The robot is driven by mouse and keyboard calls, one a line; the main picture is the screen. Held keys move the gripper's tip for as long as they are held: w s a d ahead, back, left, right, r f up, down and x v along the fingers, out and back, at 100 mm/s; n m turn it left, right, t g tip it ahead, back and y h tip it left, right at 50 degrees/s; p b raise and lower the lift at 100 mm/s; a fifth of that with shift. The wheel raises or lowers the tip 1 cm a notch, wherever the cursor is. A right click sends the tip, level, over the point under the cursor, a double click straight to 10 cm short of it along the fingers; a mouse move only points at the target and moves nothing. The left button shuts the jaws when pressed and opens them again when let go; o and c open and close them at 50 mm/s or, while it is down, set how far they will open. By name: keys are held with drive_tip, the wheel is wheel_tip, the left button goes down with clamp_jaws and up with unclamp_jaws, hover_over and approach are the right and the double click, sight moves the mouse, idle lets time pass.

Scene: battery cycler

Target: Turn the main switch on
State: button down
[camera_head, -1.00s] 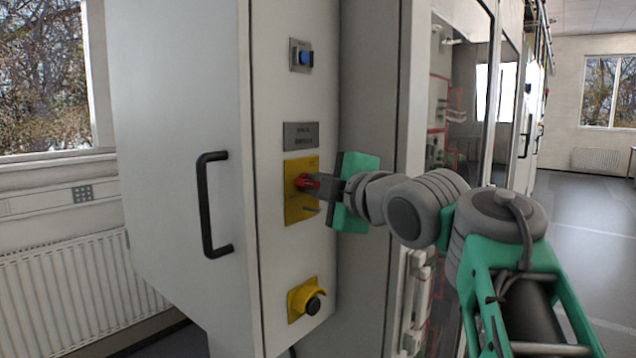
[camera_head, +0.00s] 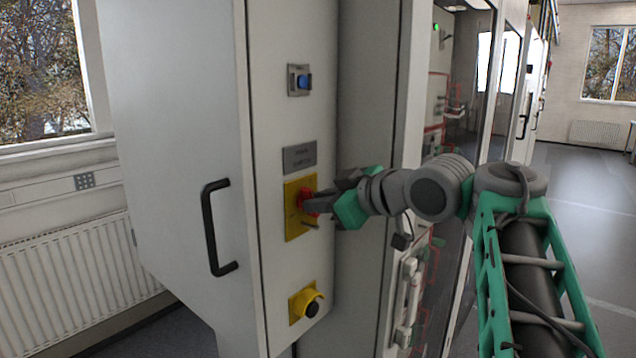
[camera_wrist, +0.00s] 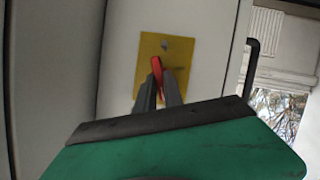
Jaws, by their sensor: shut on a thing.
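The main switch is a red handle (camera_head: 305,200) on a yellow plate (camera_head: 291,222) on the narrow front of the grey cabinet. In the wrist view the red handle (camera_wrist: 157,68) stands on the yellow plate (camera_wrist: 181,52), between the fingertips. My gripper (camera_head: 318,203) reaches it from the right and is shut on the red handle. In the wrist view my gripper (camera_wrist: 159,80) looks rolled relative to the plate. The fingers hide part of the handle, so its exact angle is hard to tell.
A blue button (camera_head: 304,82) sits above, over a grey label (camera_head: 299,157). A yellow-based black knob (camera_head: 312,308) sits below. A black door handle (camera_head: 212,228) stands out at left. Glass-fronted cabinets line the right; open floor (camera_head: 590,215) lies beyond.

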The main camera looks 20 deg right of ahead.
drive_tip(key=shift+w+d+f+m+g+y+p, duration=0.1)
drive_tip(key=shift+m+g+y+p, duration=0.25)
drive_tip(key=shift+m+p, duration=0.6)
drive_tip(key=shift+d+m+g+y+p, duration=0.1)
drive_tip(key=shift+m+g+y+p, duration=0.3)
drive_tip(key=shift+p, duration=1)
drive_tip(key=shift+f, duration=0.15)
drive_tip(key=c, duration=1.5)
unclamp_jaws()
drive_tip(key=shift+o, duration=0.2)
drive_tip(key=shift+r, duration=0.2)
